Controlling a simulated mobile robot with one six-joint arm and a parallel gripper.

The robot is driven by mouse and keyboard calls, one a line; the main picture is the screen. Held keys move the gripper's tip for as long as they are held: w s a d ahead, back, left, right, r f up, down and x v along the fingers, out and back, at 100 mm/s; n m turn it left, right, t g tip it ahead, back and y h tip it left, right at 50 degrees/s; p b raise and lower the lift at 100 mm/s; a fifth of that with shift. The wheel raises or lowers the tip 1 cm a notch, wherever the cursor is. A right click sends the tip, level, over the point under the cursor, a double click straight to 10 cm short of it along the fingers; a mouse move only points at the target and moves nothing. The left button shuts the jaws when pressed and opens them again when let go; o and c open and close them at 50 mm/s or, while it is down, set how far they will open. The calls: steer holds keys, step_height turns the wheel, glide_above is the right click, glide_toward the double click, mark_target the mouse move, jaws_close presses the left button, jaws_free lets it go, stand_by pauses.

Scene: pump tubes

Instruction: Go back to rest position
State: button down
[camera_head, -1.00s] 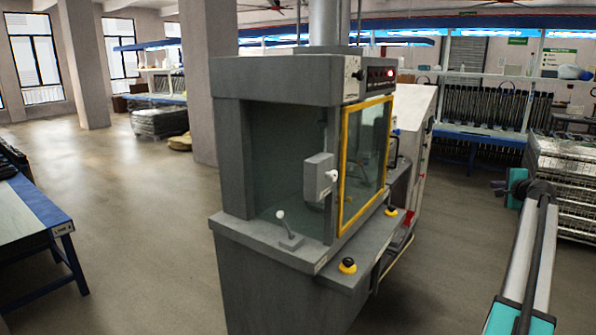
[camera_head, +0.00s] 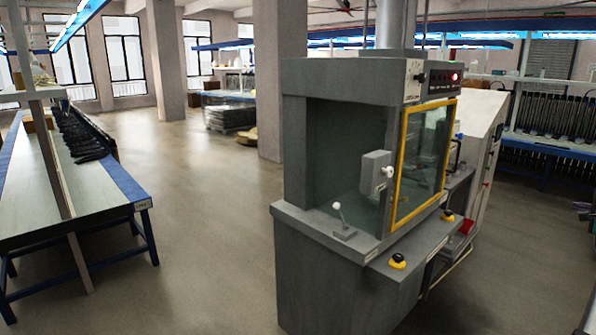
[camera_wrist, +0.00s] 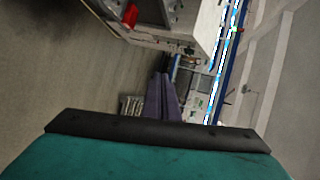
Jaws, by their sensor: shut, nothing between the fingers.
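My gripper (camera_wrist: 163,98) shows in the wrist view as two dark purple-grey fingers close together beyond the black and teal wrist. It is shut with nothing visible between the fingers. It hangs over the floor side of the scene, apart from any surface, and touches nothing that I can see.
A grey test machine (camera_head: 345,78) with a yellow-framed door (camera_head: 424,160) and yellow-black buttons stands right of centre. A long blue-edged table (camera_head: 88,218) is at left. Behind are pillars (camera_head: 165,60) and another bench. The floor (camera_head: 195,220) between table and machine is clear.

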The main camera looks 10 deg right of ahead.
steer(key=w+a+f+n+g+y, duration=0.25)
steer(key=w+a+f, duration=0.25)
steer(key=a+f, duration=0.75)
steer(key=w+a+f+n+g+y, duration=0.1)
steer(key=w+a+f+n+y, duration=0.2)
steer(key=a+f, duration=0.95)
steer(key=s+a+f+n+g+y, duration=0.1)
steer(key=s+a+f+n+g, duration=0.15)
steer(key=a+f, duration=1.05)
steer(key=s+a+f+n+g+y, duration=0.1)
steer(key=a+f+n+g+y, duration=0.15)
steer(key=a+f, duration=1.05)
steer(key=s+a+f+n+g, duration=0.3)
steer(key=s+a+f, duration=0.4)
steer(key=s+a, duration=0.35)
steer(key=s+a+f+n+g, duration=0.2)
steer(key=s+a+f+n, duration=0.2)
steer(key=s+a+f, duration=0.6)
steer(key=s+a+n+g+h, duration=0.1)
steer(key=s+a, duration=0.4)
steer(key=s, duration=0.6)
steer(key=s+a+n+g+h, duration=0.1)
steer(key=s+a+n+g, duration=0.3)
steer(key=s, duration=0.8)
steer(key=shift+a+f+n+h, duration=0.15)
steer(key=shift+a+n+h, duration=0.25)
steer(key=shift+a, duration=0.3)
